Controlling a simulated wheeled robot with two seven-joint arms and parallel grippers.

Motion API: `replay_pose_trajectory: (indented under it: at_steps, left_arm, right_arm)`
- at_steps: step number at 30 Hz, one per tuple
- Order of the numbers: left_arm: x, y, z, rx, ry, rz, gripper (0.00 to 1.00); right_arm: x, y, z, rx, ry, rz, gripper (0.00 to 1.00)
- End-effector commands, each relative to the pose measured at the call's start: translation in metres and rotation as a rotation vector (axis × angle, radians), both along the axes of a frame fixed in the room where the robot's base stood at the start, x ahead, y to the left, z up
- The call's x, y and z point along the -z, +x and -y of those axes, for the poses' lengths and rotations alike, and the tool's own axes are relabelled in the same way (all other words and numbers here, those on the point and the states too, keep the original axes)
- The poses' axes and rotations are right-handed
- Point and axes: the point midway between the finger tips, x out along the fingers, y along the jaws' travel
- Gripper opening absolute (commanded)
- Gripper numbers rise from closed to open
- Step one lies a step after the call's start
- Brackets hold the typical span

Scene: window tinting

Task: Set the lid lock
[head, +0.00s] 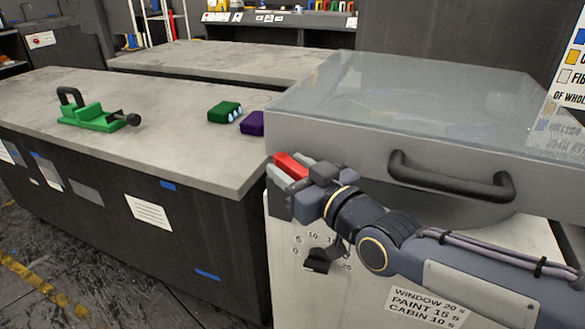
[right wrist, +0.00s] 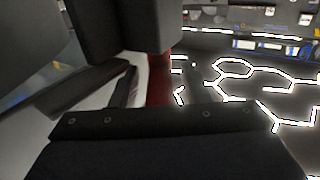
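The grey box (head: 345,115) has a glass-topped lid (head: 430,85) that lies down flat, with a dark bar handle (head: 450,180) on its front. A red lock piece (head: 291,166) is at the box's front left corner. My right gripper (head: 291,178) is at this corner, with its fingers around or right beside the red piece. In the right wrist view the red piece (right wrist: 158,85) shows in the gap between dark finger parts. Contact is hidden, so I cannot tell whether the fingers grip it. My left gripper is out of view.
A black dial knob (head: 318,262) with numbers sits on the white front panel below my right wrist. On the grey bench (head: 190,150) to the left are a green clamp (head: 95,117), a green block (head: 223,111) and a purple block (head: 253,123).

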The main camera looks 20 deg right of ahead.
Motion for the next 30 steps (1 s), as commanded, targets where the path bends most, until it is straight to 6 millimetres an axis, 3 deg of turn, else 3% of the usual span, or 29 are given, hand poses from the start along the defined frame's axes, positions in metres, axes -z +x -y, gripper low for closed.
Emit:
replay_pose_trajectory:
  at_steps: [8,21,30]
  left_arm:
    - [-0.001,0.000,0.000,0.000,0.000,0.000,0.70]
    - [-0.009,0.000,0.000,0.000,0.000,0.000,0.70]
    - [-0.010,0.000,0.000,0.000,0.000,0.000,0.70]
  right_arm:
    - [-0.001,-0.004,0.002,0.000,0.000,0.003,0.42]
    - [-0.002,-0.064,0.023,0.000,0.000,0.004,0.42]
    - [0.000,-0.074,0.027,0.000,0.000,0.000,0.42]
